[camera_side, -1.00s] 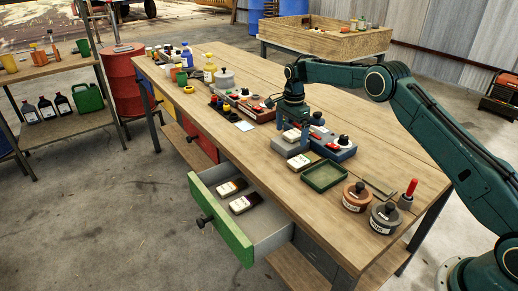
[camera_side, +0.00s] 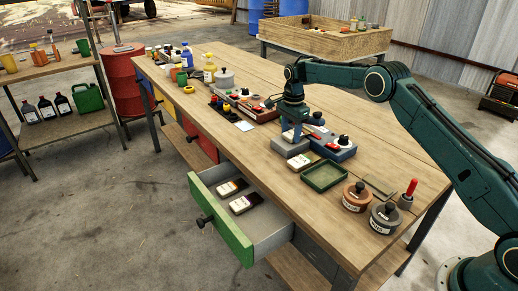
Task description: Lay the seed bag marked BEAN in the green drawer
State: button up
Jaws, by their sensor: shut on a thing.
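The green drawer (camera_side: 222,232) stands open at the front of the bench, with two seed bags, one (camera_side: 232,187) behind the other (camera_side: 245,204), lying flat inside. Their labels are too small to read. My gripper (camera_side: 293,138) points down over a grey block-like holder (camera_side: 290,149) on the bench, right of and behind the drawer. Its jaws are shut on a seed bag, which the fingers hide almost wholly; I cannot read its mark. Another pale bag (camera_side: 300,163) with a dark marking lies beside the green tray. I cannot tell which bag is marked BEAN.
The empty green tray (camera_side: 325,177) and a blue box (camera_side: 338,151) with a dark knob stand right of my gripper. Two lidded pots (camera_side: 356,197) and a red-handled tool (camera_side: 408,190) are near the bench's right end.

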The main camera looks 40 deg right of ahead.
aim_at(279, 145)
jog(key=shift+a, duration=0.15)
jog(key=shift+a+r, duration=0.15)
jog(key=shift+a, duration=2.15)
jog(key=shift+r, duration=0.1)
notch_tip(279, 145, up, 7)
dwell(0.6)
jog(key=shift+s, duration=0.1)
dwell(0.3)
jog(key=s+n, duration=0.3)
jog(key=s+a+f+n, duration=0.1)
jog(key=s+n, duration=0.2)
jog(key=n, duration=0.1)
jog(key=s+a+f+n, duration=0.1)
jog(key=s+n, duration=0.2)
jog(key=n, duration=0.1)
jog(key=shift+s+a+f, duration=0.1)
jog(key=shift+s+f, duration=0.15)
jog(key=shift+s, duration=0.15)
jog(key=s+n, duration=0.2)
jog(key=s, duration=0.1)
jog(key=s+f+n, duration=0.1)
jog(key=s+n, duration=0.1)
jog(key=s, duration=0.1)
jog(key=s+a+n, duration=0.1)
jog(key=s+n, duration=0.2)
jog(key=shift+s+f, duration=0.2)
jog(key=shift+f, duration=0.15)
